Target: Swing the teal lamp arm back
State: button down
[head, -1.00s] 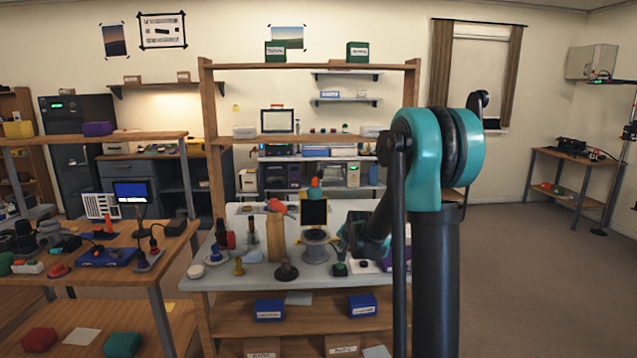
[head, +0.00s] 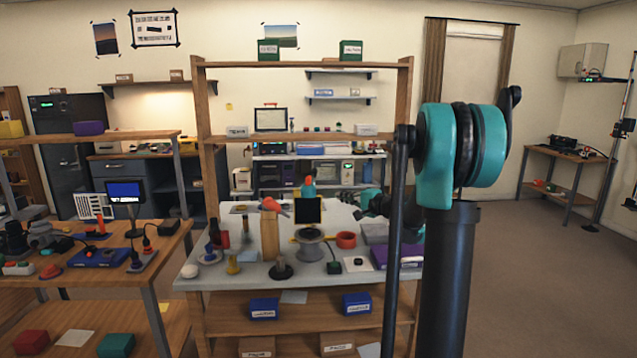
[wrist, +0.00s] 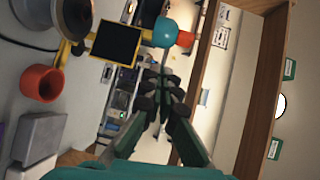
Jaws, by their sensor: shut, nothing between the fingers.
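A small teal rounded part with a red piece against it, which looks like part of the teal lamp (head: 309,188), shows above and behind a black square panel (head: 308,211) on the workbench. In the wrist view the teal part (wrist: 166,32) is ball-like, with the red piece to its right. I cannot make out the full lamp arm or its joint. My gripper (wrist: 160,82) has its dark fingertips together with nothing between them. In the wrist view they lie just below the teal part, with a visible gap in the picture. In the head view my own arm partly hides the gripper.
The black panel has a yellow frame and stands at a round grey stand (head: 311,247). A red-orange cup (head: 345,240), a grey block (wrist: 38,138) and a purple box (head: 398,257) are nearby. A wooden post (head: 270,236) stands left; the shelf frame (head: 409,95) rises behind.

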jog(key=shift+d+r+t+y, duration=0.15)
jog(key=shift+d+r+t, duration=0.25)
jog(key=shift+r, duration=0.4)
jog(key=shift+d+r+t+y, duration=0.15)
jog(key=shift+d+r+t, duration=0.15)
jog(key=shift+d+r, duration=0.35)
jog(key=shift+a+r, duration=0.15)
jog(key=shift+a, duration=0.05)
jog(key=s+a+x, duration=0.1)
jog(key=a+x, duration=0.1)
jog(key=x, duration=1)
jog(key=shift+a, duration=0.35)
